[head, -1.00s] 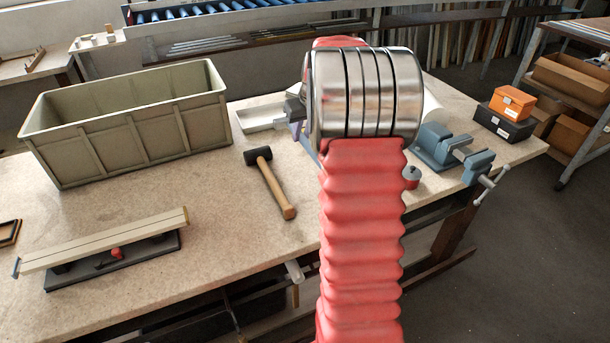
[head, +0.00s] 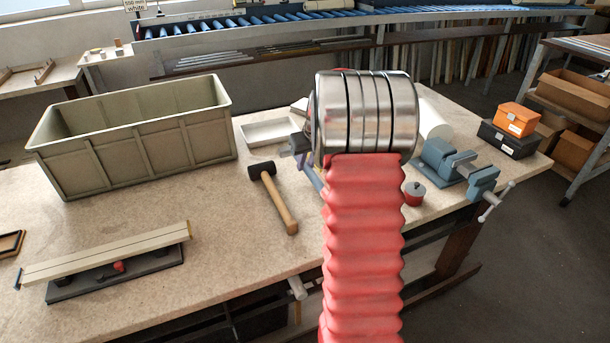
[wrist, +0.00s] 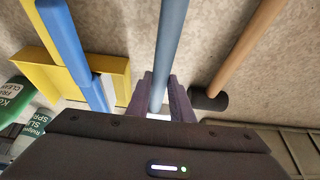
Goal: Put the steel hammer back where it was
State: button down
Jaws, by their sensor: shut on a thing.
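My gripper (wrist: 160,95) is shut on a slim blue-grey handle (wrist: 168,45), which I take to be the steel hammer. Its handle runs between the two dark fingers toward the top of the wrist view. Its head is mostly hidden by the gripper; only a bright patch shows between the fingers. In the head view my gripper (head: 299,143) is partly hidden behind my arm, low over the bench, right of the black mallet. A piece of the hammer handle (head: 312,178) shows beside the arm. I cannot tell whether the hammer touches the bench.
A mallet with wooden handle (head: 279,205) lies close left of the gripper. A white tray (head: 268,132) and a grey-green crate (head: 140,145) stand behind and left. A yellow part with a blue bar (wrist: 75,50) and green bottles (wrist: 15,105) lie opposite the mallet. A vise (head: 455,165) is right.

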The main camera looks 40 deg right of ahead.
aim_at(306, 174)
jog(key=shift+f, duration=2.3)
jog(key=c, duration=1.6)
grip_release()
jog(key=shift+f, duration=0.1)
jog(key=shift+o, duration=0.2)
jog(key=v, duration=1.2)
